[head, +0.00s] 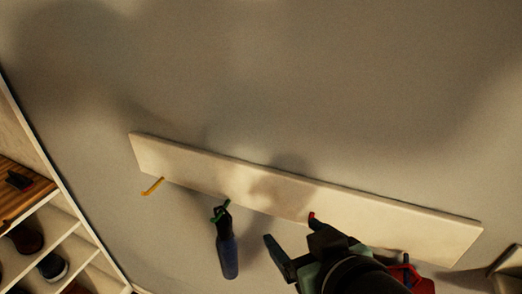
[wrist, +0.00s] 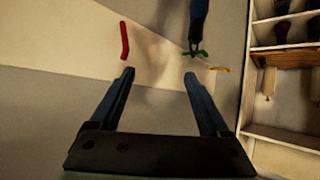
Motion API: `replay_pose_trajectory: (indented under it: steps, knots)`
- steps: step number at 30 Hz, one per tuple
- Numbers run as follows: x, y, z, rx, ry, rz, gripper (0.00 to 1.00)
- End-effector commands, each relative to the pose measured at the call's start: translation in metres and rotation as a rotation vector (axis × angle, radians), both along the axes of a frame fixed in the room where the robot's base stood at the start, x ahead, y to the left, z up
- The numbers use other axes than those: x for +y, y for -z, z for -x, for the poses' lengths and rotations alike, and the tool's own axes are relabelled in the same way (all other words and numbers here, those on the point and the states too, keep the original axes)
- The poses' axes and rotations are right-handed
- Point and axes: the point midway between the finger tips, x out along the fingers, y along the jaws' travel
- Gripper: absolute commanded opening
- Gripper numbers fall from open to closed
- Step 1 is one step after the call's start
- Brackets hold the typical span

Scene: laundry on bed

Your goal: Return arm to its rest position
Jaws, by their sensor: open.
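My gripper (head: 291,231) is at the lower middle of the head view, in front of a pale board on the wall. In the wrist view my gripper (wrist: 158,73) has its two fingers spread, with nothing between them. A red hook (head: 312,218) on the board shows close to one finger in the head view. The same red hook (wrist: 125,40) is beyond the left finger in the wrist view; whether they touch I cannot tell. My forearm hides part of the board.
The pale board (head: 200,163) also bears a yellow hook (head: 152,186) and a green hook (head: 220,211) with a dark blue item (head: 228,256) hanging from it. A red item (head: 412,277) shows beside my arm. Shelves with shoes (head: 60,228) stand at left. The wall above is bare.

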Motion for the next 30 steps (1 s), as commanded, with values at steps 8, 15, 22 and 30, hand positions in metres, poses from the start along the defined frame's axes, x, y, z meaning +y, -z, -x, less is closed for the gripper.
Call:
replay_pose_trajectory:
  steps: [8, 15, 22, 30]
  knots:
    - [0.015, -0.146, -0.05, -0.544, 0.186, -0.051, 0.8]
    - [0.041, -0.297, -0.008, -1.113, 0.254, -0.201, 0.8]
    - [0.051, -0.349, 0.033, -1.349, 0.255, -0.278, 0.8]
    - [0.051, -0.352, 0.036, -1.365, 0.254, -0.282, 0.8]
